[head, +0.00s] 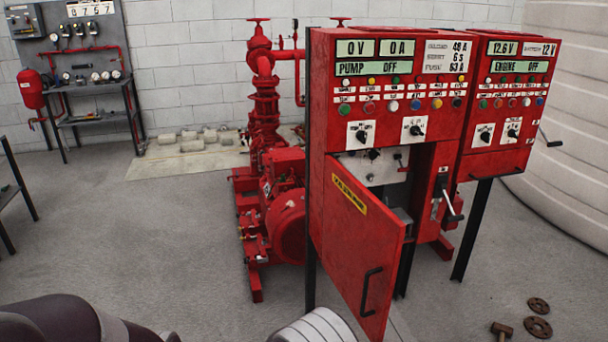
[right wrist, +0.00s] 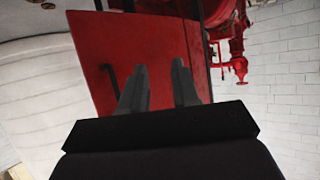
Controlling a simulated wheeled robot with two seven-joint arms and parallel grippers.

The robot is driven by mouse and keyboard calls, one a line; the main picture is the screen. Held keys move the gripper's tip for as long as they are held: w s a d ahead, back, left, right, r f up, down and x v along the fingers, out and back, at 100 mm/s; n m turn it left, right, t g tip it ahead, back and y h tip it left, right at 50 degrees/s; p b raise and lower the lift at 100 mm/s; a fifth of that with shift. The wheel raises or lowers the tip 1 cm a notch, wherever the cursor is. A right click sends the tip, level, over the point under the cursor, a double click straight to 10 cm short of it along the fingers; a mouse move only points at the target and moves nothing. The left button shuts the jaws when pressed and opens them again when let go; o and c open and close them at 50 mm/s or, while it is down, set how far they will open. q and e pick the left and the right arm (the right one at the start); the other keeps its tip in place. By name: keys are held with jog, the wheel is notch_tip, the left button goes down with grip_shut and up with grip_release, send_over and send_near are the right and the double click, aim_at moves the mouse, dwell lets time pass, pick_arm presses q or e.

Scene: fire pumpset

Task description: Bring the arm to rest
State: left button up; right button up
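My right gripper (right wrist: 159,72) shows in the right wrist view with its two dark fingers apart and nothing held between them. Beyond the fingers is a red cabinet panel with a dark handle; I cannot tell the distance to it. In the head view no gripper shows; parts of my arms appear at the bottom edge. The left controller cabinet (head: 392,110) has its lower red door (head: 352,240) swung open, with a black handle (head: 370,292). The right controller cabinet (head: 510,100) stands beside it.
A red pump (head: 285,220) with piping stands behind the left cabinet. A wall panel (head: 75,45) and a rack are at the far left. The floor at left is mostly clear.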

jog(key=s+n+g+y, duration=0.4)
jog(key=s+g+y, duration=0.25)
jog(key=s, duration=0.25)
jog(key=s+d+r+n+g+h, duration=0.1)
jog(key=s+d+r+g, duration=0.2)
jog(key=s+d+r, duration=0.35)
jog(key=s+d+r+n+g+h, duration=0.1)
jog(key=s+d+r+g, duration=0.25)
jog(key=s+d, duration=0.55)
notch_tip(320, 180, up, 16)
jog(key=d+m+t+p, duration=0.1)
jog(key=t+p, duration=0.1)
jog(key=p, duration=1.1)
jog(key=shift+d+f, duration=0.25)
jog(key=shift+d, duration=0.05)
